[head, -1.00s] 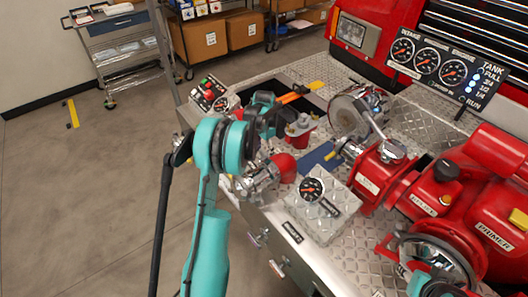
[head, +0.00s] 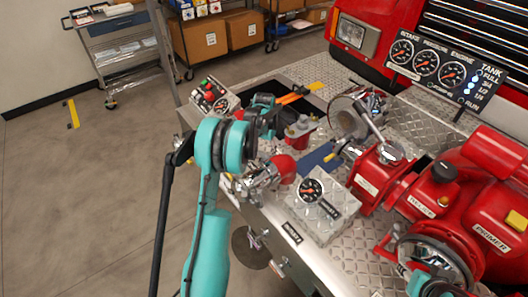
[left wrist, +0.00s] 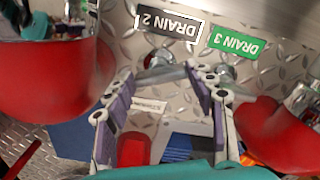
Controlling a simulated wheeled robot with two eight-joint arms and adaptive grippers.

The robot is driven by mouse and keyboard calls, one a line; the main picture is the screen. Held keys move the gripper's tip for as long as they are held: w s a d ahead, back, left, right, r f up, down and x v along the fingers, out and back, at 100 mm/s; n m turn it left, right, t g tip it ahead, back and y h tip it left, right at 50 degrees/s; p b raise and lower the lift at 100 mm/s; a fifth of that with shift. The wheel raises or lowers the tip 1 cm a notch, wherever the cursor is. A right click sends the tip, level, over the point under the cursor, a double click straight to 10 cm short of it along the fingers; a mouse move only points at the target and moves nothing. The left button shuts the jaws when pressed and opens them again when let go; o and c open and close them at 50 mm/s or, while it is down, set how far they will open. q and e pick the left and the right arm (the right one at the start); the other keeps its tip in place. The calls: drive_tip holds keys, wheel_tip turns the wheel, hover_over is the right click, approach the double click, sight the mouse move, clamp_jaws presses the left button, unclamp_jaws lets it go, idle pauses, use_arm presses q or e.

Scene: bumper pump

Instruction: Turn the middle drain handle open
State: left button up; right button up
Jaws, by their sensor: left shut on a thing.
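In the left wrist view, upside-down, the black DRAIN 2 label (left wrist: 168,22) sits beside the green DRAIN 3 label (left wrist: 236,43) on diamond plate. The metal DRAIN 2 handle (left wrist: 160,60) is below its label, between the fingertips of my left gripper (left wrist: 160,72), which is shut on it. The metal DRAIN 3 fitting (left wrist: 225,72) is just right of the fingers. In the head view my left arm reaches up to the pump's left end; its wrist hides the fingertips and the handle. My right gripper is not in view; only part of its arm shows at the bottom right.
A large red rounded part (left wrist: 50,75) is close on the left of the fingers, and another red part (left wrist: 275,135) is on the right. In the head view a gauge box (head: 322,205) and the red primer pump (head: 480,205) fill the deck to the right. Open floor (head: 90,210) lies left.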

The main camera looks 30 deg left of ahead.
sight(264, 154)
use_arm(q)
drive_tip(key=n, duration=0.6)
drive_tip(key=shift+p, duration=0.4)
drive_tip(key=n, duration=0.6)
drive_tip(key=shift+n, duration=0.4)
drive_tip(key=o, duration=0.9)
wheel_tip(264, 154, up, 12)
idle(0.3)
